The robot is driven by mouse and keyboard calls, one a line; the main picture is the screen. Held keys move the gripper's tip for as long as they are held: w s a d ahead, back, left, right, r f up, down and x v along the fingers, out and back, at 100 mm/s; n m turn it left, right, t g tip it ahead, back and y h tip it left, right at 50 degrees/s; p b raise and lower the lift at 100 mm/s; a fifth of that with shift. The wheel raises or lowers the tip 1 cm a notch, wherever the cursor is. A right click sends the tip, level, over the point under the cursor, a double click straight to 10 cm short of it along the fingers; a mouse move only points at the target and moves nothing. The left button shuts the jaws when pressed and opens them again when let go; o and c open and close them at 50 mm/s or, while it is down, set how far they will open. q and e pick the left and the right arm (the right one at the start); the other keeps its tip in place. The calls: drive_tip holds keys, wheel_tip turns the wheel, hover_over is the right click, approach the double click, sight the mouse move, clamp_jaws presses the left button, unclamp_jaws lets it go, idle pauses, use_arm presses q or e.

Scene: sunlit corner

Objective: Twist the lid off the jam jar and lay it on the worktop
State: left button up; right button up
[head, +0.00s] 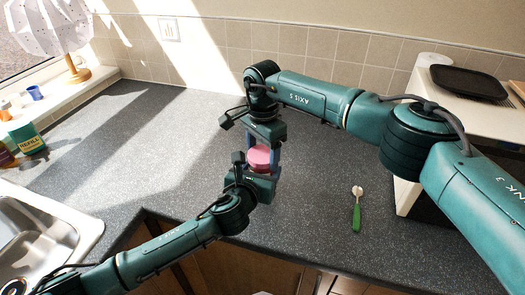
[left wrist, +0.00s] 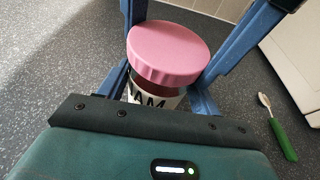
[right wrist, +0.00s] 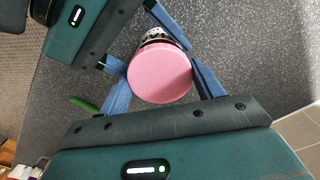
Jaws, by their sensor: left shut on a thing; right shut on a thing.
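The jam jar (left wrist: 163,101) stands upright, with a white label with black letters and a dark red band of jam above it. Its pink lid (head: 259,158) sits on top of it; I cannot tell whether it is loose. The lid also shows in the left wrist view (left wrist: 167,50) and the right wrist view (right wrist: 160,73). My left gripper (head: 258,172) is shut on the jar's body from the near side. My right gripper (head: 265,150) comes from above and is shut on the lid's sides. The jar's body is mostly hidden in the head view.
The dark speckled worktop (head: 160,140) is clear left of the jar. A green-handled spoon (head: 357,210) lies to the right. A sink (head: 40,235) is at the lower left. A white appliance (head: 408,196) with a black tray (head: 468,82) on top stands at the right.

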sight(263, 154)
drive_tip(key=shift+r, duration=0.2)
drive_tip(key=shift+r, duration=0.9)
drive_tip(key=shift+r, duration=0.1)
drive_tip(key=shift+r, duration=1.95)
use_arm(q)
drive_tip(key=o, duration=2)
drive_tip(key=shift+c, duration=0.2)
drive_tip(key=shift+s, duration=0.1)
use_arm(e)
drive_tip(key=shift+f, duration=0.1)
